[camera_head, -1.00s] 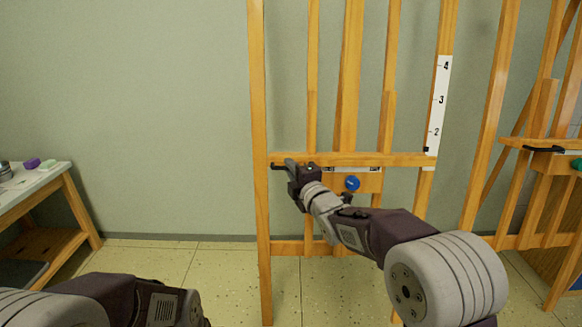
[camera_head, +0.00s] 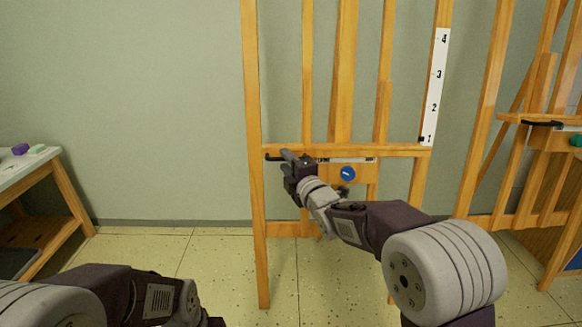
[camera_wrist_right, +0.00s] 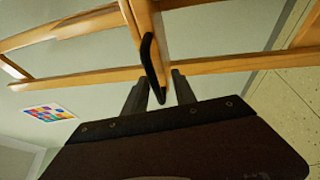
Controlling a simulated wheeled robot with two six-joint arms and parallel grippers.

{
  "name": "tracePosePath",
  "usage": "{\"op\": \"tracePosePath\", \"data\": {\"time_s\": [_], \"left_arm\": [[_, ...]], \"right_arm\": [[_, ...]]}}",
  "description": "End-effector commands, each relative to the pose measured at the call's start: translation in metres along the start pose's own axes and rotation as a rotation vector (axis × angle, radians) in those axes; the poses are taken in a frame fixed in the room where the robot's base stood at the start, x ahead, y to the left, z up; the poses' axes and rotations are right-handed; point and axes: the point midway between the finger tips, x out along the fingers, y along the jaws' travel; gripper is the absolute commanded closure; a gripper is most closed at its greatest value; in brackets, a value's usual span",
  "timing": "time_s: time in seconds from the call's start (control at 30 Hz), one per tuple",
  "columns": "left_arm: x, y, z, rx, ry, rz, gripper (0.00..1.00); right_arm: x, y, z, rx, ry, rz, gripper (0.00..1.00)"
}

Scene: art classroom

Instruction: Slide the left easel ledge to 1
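The left easel (camera_head: 251,200) is a wooden frame with a horizontal ledge (camera_head: 350,151). A white scale (camera_head: 436,85) on its right post carries the numbers 1 to 4, and the black pointer (camera_head: 421,139) at the ledge's right end is level with 1. A black handle (camera_head: 274,158) sits at the ledge's left end. My right gripper (camera_head: 287,155) is at this handle. In the right wrist view its fingers (camera_wrist_right: 160,85) stand apart on either side of the black handle (camera_wrist_right: 150,65), with a visible gap. My left gripper is out of view.
A blue knob (camera_head: 348,174) sits under the ledge. A second easel (camera_head: 484,120) with its own black handle (camera_head: 541,124) stands at the right. A table (camera_head: 62,190) is at the far left. The floor (camera_head: 175,260) between table and easel is clear.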

Motion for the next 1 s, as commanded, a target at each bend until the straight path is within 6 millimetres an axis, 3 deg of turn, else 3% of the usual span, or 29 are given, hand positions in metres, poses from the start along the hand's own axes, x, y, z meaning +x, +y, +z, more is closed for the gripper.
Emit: {"op": "tracePosePath", "data": {"time_s": [0.5,0.87,0.93,1.0], "left_arm": [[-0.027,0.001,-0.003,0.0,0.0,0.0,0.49],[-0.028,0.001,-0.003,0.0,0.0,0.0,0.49],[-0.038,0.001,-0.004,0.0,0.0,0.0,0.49],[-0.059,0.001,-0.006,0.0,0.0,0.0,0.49]], "right_arm": [[-0.081,0.001,0.0,-0.001,-0.001,-0.002,0.67],[-0.086,0.0,0.001,0.0,-0.002,-0.002,0.67],[-0.087,0.013,0.008,-0.001,-0.016,0.003,0.67],[-0.093,0.041,0.025,-0.002,-0.052,0.014,0.67]]}}
